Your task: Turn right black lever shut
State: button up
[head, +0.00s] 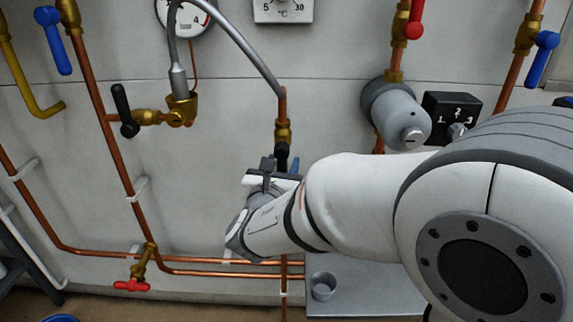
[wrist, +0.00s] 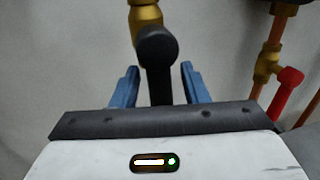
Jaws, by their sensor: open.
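The right black lever (head: 282,150) sits on a brass valve (head: 283,131) on the copper pipe, below the grey hose, in the head view. In the wrist view the lever (wrist: 158,48) shows a round black hub with its arm pointing down the picture. My gripper (wrist: 159,88) is open, with one blue finger on each side of the lever's arm. Gaps show between the arm and both fingers. In the head view my gripper (head: 283,164) is at the lever, and my wrist partly hides the lever's lower end.
Another black lever (head: 122,110) is on a brass valve to the left. A grey cylinder (head: 397,113) and a black numbered switch box (head: 452,113) are on the wall to the right. A red-handled valve (head: 132,286) is low left. A red handle (wrist: 285,92) shows right in the wrist view.

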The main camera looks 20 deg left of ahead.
jog(key=shift+c, duration=0.4)
grip_shut()
jog(key=shift+d, duration=0.1)
